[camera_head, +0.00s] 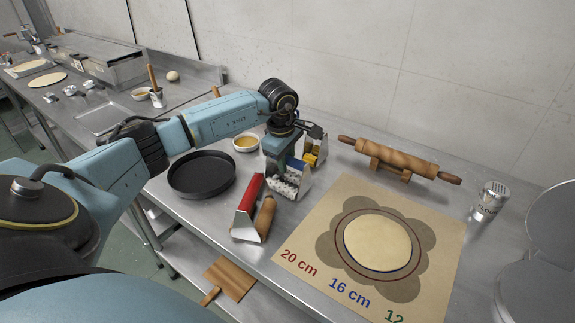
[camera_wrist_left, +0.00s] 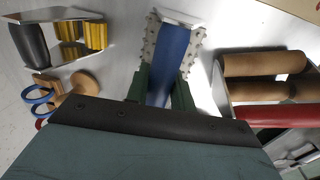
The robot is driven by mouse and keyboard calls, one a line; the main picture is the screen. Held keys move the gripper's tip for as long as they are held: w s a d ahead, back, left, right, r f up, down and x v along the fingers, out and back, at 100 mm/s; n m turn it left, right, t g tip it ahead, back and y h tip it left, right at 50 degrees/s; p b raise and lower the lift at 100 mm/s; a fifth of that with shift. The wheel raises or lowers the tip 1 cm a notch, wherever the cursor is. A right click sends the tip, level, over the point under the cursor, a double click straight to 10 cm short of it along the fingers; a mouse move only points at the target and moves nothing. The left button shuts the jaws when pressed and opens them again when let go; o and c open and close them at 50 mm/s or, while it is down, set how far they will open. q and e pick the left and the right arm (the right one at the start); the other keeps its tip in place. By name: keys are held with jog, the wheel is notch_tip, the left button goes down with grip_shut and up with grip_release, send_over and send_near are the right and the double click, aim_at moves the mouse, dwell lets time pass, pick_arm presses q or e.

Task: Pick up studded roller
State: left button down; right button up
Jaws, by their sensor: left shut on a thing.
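The studded roller (camera_head: 284,187) has a metal frame, a pale studded drum and a blue handle. My left gripper (camera_head: 285,164) reaches down over it from above, behind the red-handled tool. In the left wrist view the gripper's green fingers (camera_wrist_left: 163,88) are shut on the blue handle of the studded roller (camera_wrist_left: 173,58), one on each side. The studded drum shows beyond the fingers. Whether the roller touches the counter cannot be told. My right gripper is not in view.
A red-handled tool (camera_head: 247,208) lies close in front, beside a wooden roller (camera_head: 265,217). A yellow toothed tool (camera_head: 311,157) stands just behind. A black pan (camera_head: 201,190) is left, a marked mat (camera_head: 344,193) right, and a rolling pin (camera_head: 421,166) at the back.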

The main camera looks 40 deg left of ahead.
pick_arm(q)
notch_tip(320, 180, up, 10)
jog(key=shift+r, duration=0.1)
dwell(0.4)
